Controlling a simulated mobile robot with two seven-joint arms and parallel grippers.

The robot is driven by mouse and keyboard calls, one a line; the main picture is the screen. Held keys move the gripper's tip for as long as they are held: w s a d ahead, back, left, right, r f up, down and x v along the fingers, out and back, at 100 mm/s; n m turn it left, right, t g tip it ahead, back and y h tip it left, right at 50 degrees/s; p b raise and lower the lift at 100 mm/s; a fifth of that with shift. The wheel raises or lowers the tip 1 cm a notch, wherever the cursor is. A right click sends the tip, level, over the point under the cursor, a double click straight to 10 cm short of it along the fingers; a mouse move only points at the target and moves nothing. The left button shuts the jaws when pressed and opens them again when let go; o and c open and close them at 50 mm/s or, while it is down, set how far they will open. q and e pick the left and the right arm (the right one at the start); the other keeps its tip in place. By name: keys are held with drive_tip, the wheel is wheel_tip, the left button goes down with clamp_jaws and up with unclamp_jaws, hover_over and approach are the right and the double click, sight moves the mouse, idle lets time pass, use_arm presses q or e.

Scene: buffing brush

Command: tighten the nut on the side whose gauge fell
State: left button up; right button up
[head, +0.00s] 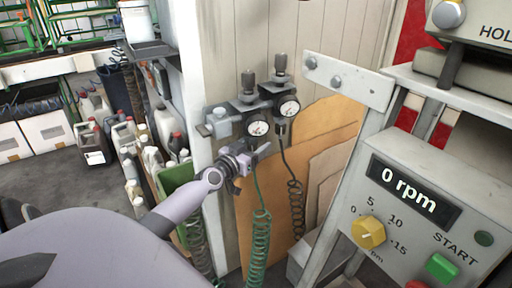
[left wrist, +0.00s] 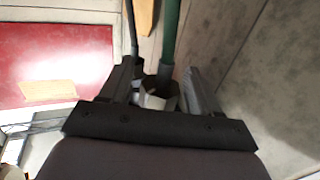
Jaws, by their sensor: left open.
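Two pressure regulators with round white gauges hang on the wall post: a left gauge (head: 257,128) and a right gauge (head: 289,108). Their needles are too small to read surely. A green coiled hose (head: 258,235) hangs below the left one, a dark coiled hose (head: 296,200) below the right one. My left gripper (head: 252,157) is just below the left gauge, at the top of the green hose. In the left wrist view its open fingers stand on either side of a pale metal nut (left wrist: 157,93) at the green hose's end (left wrist: 169,45). Contact cannot be told. My right gripper is not seen.
A grey control panel (head: 420,200) showing 0 rpm, with a yellow knob (head: 368,232) and a green button (head: 441,268), stands at the right. Brown sheets (head: 285,170) lean behind the hoses. Several bottles (head: 95,140) and a green bin (head: 177,182) are at the left.

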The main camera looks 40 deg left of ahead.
use_arm(q)
drive_tip(key=shift+w, duration=0.3)
drive_tip(key=shift+c, duration=0.3)
